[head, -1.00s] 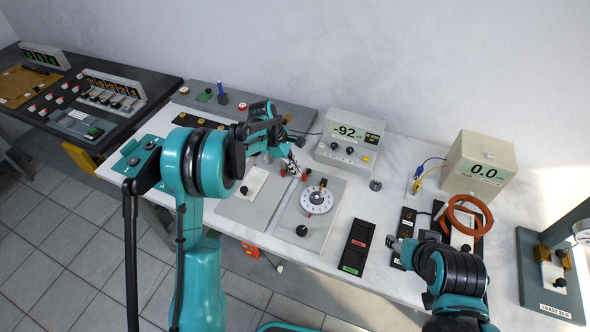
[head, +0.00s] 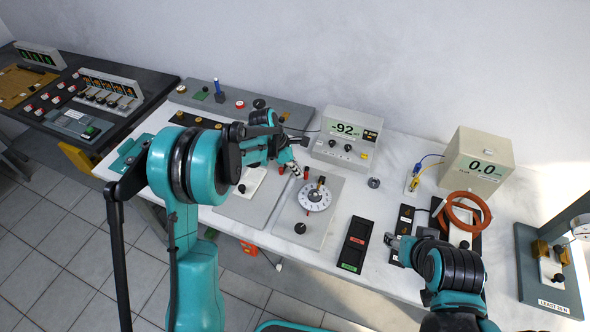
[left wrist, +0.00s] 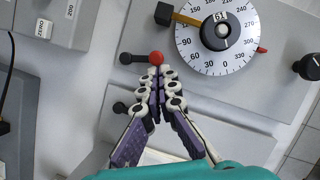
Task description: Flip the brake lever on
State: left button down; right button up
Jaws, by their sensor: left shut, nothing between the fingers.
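A short black lever with a red ball knob (left wrist: 156,58) lies beside the dial in the left wrist view; I take it for the brake lever. Its black pivot end is on the left and the red ball on the right. My left gripper (left wrist: 159,70) is shut and empty, its fingertips just below the red ball; whether they touch it I cannot tell. In the head view the left gripper (head: 300,170) is over the dial panel, between small red knobs. My right gripper (head: 390,240) is over the table's right part, too small to read.
A round white dial (left wrist: 218,42) reading 61 stands close to the lever, with a brown pointer arm. A black knob (left wrist: 121,107) lies below left. The display box (head: 347,137) reads -92 behind the panel. A black tray (head: 357,243) and orange ring (head: 462,213) stand to the right.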

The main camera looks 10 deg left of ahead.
pick_arm(q)
jog(key=d+n, duration=0.1)
jog(key=n+t, duration=0.1)
jog(key=n, duration=0.1)
jog(key=d+n+y, duration=0.1)
jog(key=shift+s+d+n+t, duration=0.25)
jog(key=shift+d+n+t, duration=0.05)
jog(key=shift+n, duration=0.1)
jog(key=shift+d, duration=0.3)
pick_arm(e)
jog(key=shift+f, duration=0.25)
pick_arm(q)
jog(key=shift+d, duration=0.1)
